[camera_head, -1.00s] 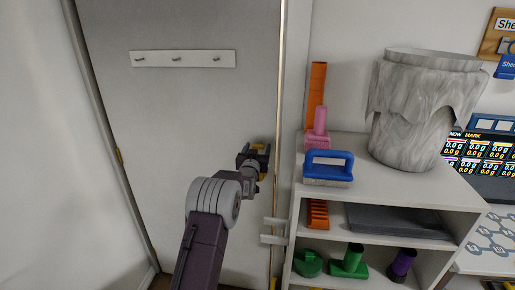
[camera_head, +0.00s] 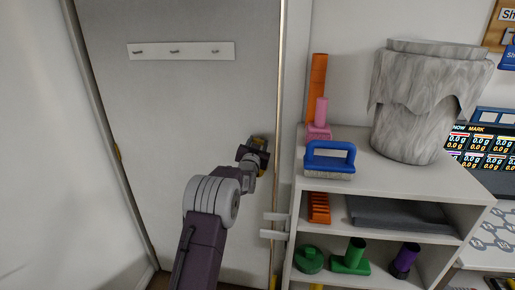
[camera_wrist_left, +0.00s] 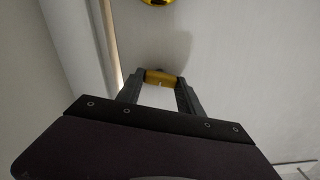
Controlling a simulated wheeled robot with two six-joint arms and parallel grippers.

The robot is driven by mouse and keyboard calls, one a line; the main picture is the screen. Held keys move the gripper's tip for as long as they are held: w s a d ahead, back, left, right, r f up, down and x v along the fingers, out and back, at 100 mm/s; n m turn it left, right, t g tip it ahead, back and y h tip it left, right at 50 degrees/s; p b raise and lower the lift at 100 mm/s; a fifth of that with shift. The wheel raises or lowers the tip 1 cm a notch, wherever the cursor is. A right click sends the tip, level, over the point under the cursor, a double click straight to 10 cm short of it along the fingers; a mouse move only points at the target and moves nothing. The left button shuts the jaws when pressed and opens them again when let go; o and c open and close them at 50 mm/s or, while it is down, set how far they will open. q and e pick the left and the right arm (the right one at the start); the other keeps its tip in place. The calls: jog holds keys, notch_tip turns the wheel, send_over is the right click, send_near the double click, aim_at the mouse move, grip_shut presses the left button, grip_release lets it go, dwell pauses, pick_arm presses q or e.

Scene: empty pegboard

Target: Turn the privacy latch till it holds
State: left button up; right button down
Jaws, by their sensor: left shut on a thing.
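The privacy latch (camera_wrist_left: 160,77) is a small yellow brass piece on the grey door (camera_head: 190,110), near the door's right edge. My left gripper (camera_head: 256,149) is at the door and shut on the latch. In the left wrist view the brass piece lies crosswise between the two dark fingertips. In the head view the gripper hides most of the latch, and only bits of yellow show. How far the latch is turned cannot be told. My right gripper is not in view.
A second, rounded brass piece (camera_wrist_left: 157,2) shows at the top edge of the wrist view. A white hook rail (camera_head: 181,51) is on the door. At right a white shelf (camera_head: 430,187) holds a blue-handled brush (camera_head: 330,158), a grey bin (camera_head: 415,105) and coloured pieces.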

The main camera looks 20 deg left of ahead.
pick_arm(q)
jog(key=m+b, duration=0.2)
jog(key=m, duration=0.1)
jog(key=shift+f+m, duration=0.1)
jog(key=shift+m, duration=0.3)
jog(key=m+b, duration=0.2)
jog(key=m, duration=0.1)
jog(key=shift+d+m, duration=0.1)
jog(key=shift+m, duration=0.2)
jog(key=m+b, duration=0.1)
jog(key=m, duration=0.2)
jog(key=shift+m, duration=0.3)
jog(key=shift+m+b, duration=0.55)
jog(key=shift+m, duration=1.45)
jog(key=shift+f, duration=0.1)
jog(key=o, duration=1.4)
jog(key=shift+d, duration=0.1)
